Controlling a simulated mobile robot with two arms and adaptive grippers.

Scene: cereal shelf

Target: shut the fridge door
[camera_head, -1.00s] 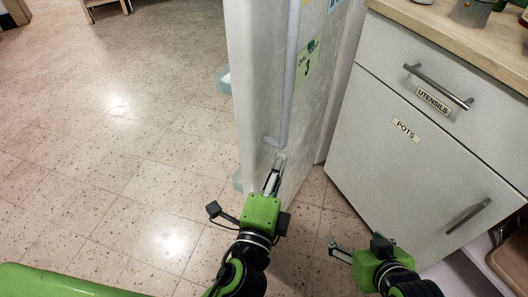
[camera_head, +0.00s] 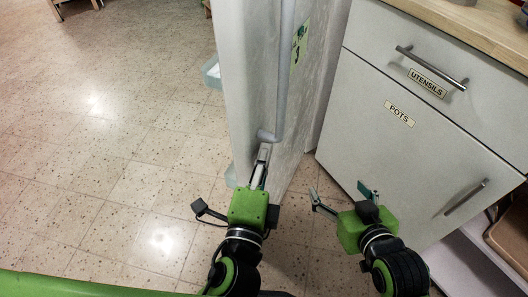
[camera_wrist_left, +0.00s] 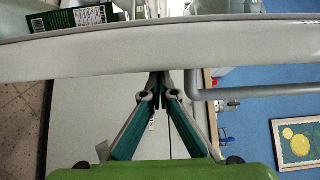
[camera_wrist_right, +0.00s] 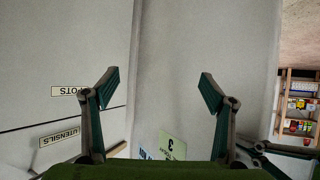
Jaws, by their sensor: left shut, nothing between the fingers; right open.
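The white fridge door (camera_head: 244,90) stands open, its edge towards me and its handle side facing right. Its grey bar handle (camera_head: 285,80) runs down the door, and it also shows in the left wrist view (camera_wrist_left: 265,91). My left gripper (camera_head: 264,150) is shut and empty, its tips at the door near the handle's lower end. In the left wrist view the shut tips (camera_wrist_left: 160,76) meet the door's pale edge (camera_wrist_left: 120,65); I cannot tell whether they touch. My right gripper (camera_head: 340,190) is open and empty, to the right of the door.
A white cabinet stands right of the door, with a UTENSILS drawer (camera_head: 380,35) and a POTS door (camera_head: 370,130). A wooden counter (camera_head: 465,25) tops it. My right gripper is close to the cabinet front. The tiled floor (camera_head: 90,150) left of the door is clear.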

